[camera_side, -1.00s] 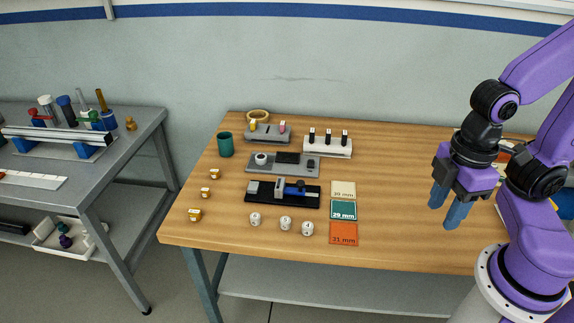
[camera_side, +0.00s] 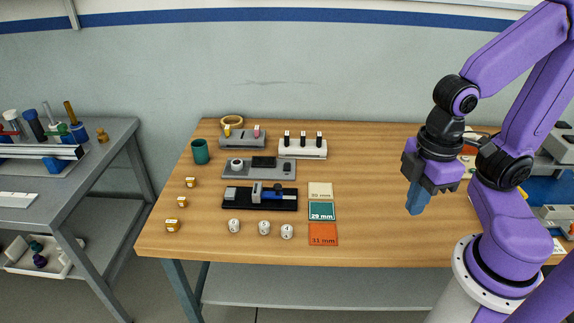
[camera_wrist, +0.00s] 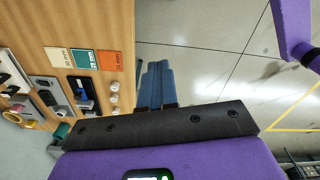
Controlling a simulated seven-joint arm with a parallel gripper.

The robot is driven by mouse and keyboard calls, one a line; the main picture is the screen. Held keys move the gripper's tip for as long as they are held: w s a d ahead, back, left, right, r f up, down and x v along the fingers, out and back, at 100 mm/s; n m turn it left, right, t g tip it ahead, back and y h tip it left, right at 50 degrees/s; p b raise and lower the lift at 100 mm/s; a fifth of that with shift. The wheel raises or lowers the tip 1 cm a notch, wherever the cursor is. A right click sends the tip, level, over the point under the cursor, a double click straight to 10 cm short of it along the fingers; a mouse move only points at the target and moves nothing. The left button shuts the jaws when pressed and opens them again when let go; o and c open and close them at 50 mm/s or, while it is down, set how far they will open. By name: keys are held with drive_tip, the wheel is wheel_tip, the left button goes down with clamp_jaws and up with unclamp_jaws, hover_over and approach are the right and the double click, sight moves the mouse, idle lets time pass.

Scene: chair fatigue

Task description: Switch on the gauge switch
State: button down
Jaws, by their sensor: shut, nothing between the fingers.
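A grey plate (camera_side: 230,174) on the wooden table carries a white round part (camera_side: 237,163), a dark display (camera_side: 264,162) and a small dark switch-like part (camera_side: 288,167) at its right end. I cannot tell whether that switch is on or off. A black-based sliding gauge (camera_side: 232,204) with a blue part lies just in front. My gripper (camera_side: 415,198) has blue fingers pointing down, shut and empty, well to the right of both. In the wrist view my gripper (camera_wrist: 155,85) shows its fingers together; the grey plate (camera_wrist: 43,83) is at the left.
Coloured thickness cards (camera_side: 321,212) and several white cylinders (camera_side: 264,228) lie near the gauge. A white holder with black pegs (camera_side: 303,152), a grey holder (camera_side: 242,143) and a green cup (camera_side: 200,152) stand behind or left. The table between cards and gripper is clear.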

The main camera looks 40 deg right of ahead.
drive_tip(key=w+a+m, duration=0.4)
drive_tip(key=w+m, duration=0.1)
drive_tip(key=w, duration=0.6)
drive_tip(key=m+t+h, duration=0.2)
drive_tip(key=m, duration=1.4)
hover_over(287, 168)
drive_tip(key=s+a, duration=0.2)
drive_tip(key=s+a+x, duration=0.1)
drive_tip(key=x, duration=0.7)
drive_tip(key=shift+s+f, duration=0.25)
drive_tip(key=shift+f, duration=0.05)
drive_tip(key=shift+f, duration=0.1)
drive_tip(key=x, duration=0.8)
drive_tip(key=s+x, duration=0.1)
drive_tip(key=x, duration=0.3)
drive_tip(key=shift+a+f, duration=0.1)
drive_tip(key=shift+f, duration=0.85)
